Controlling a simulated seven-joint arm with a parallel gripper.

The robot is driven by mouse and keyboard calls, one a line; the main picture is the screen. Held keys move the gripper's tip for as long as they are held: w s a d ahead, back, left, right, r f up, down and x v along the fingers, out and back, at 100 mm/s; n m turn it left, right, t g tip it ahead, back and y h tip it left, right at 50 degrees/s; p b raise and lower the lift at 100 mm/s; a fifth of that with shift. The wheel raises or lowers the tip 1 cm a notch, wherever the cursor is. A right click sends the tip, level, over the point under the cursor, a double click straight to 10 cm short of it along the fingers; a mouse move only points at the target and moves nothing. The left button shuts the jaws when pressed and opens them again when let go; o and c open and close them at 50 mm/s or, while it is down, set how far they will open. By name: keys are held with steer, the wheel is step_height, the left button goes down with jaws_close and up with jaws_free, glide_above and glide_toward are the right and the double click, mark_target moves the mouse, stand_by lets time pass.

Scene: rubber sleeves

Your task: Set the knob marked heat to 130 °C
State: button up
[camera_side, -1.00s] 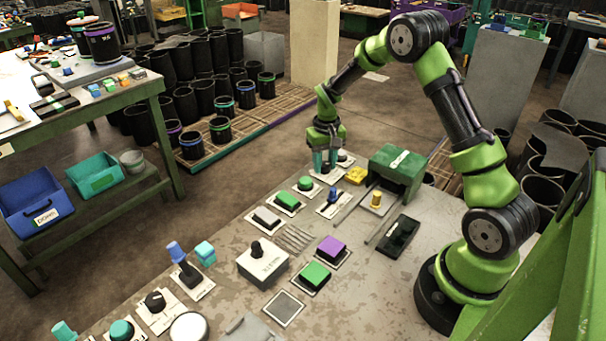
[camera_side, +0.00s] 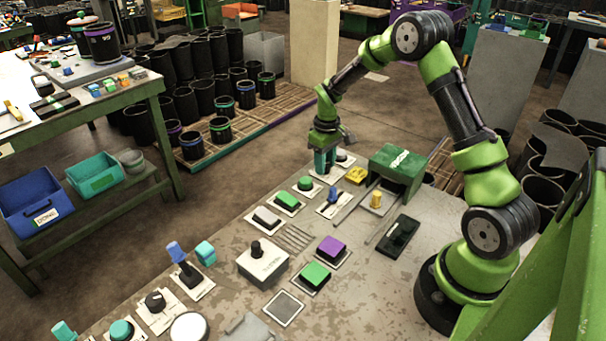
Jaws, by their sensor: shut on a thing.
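My gripper (camera_side: 325,172) points straight down at the far end of the bench, its teal fingers shut on a small knob. The fingers hide nearly all of that knob; its white base plate (camera_side: 314,175) shows around them. I cannot read a mark or scale on it, so neither the name heat nor the setting can be told from here. Another small control on a white plate (camera_side: 345,159) sits just behind and to the right. A black dial knob (camera_side: 155,301) stands on a white plate at the near left, apart from my gripper.
More buttons and a grey box with a black knob (camera_side: 262,263) cover the nearer bench. Open air lies above the controls.

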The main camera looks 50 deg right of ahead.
steer(key=shift+r, duration=0.1)
steer(key=o, duration=1)
steer(key=shift+o, duration=0.2)
step_height(320, 180, up, 17)
